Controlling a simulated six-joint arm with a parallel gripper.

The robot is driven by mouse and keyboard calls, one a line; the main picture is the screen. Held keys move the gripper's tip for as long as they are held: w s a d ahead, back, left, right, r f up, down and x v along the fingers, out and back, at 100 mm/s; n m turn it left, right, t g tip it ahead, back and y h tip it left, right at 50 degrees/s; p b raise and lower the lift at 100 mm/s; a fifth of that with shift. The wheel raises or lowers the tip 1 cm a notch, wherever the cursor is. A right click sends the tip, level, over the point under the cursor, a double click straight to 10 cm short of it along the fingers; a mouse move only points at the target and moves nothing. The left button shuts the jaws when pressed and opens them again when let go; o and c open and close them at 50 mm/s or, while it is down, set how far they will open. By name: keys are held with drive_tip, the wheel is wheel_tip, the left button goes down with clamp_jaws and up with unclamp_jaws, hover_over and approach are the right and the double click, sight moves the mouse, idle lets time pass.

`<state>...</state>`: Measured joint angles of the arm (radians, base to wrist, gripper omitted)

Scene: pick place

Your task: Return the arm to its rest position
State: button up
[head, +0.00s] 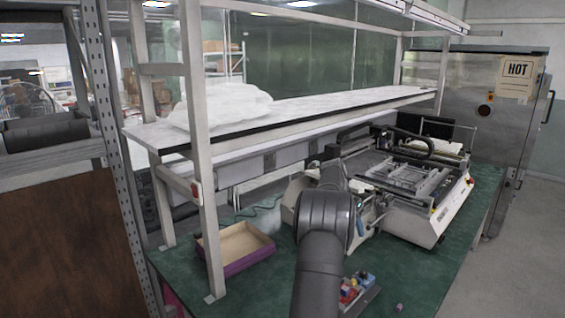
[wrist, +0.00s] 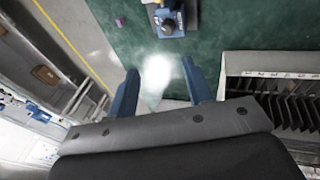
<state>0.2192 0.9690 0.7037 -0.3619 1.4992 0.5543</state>
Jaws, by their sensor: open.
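My arm (head: 322,235) rises from the bottom of the head view over the green bench; its gripper end is hidden there. In the wrist view my gripper (wrist: 158,88) shows two blue fingers held wide apart. Nothing is between them but a bright light spot on the green surface (wrist: 230,28). The fingers are apart from the objects on the bench.
An open purple-sided box (head: 235,246) lies left of my arm. A small device with red and blue parts (head: 352,290) and a small purple piece (head: 399,307) lie right. A white machine (head: 420,185) stands behind. A shelf (head: 300,110) spans the back.

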drive_tip(key=w+a+x, duration=0.1)
drive_tip(key=x, duration=0.7)
drive_tip(key=shift+w+v, duration=0.15)
drive_tip(key=shift+v, duration=1.2)
drive_tip(key=shift+w+v, duration=0.15)
drive_tip(key=shift+v, duration=1.2)
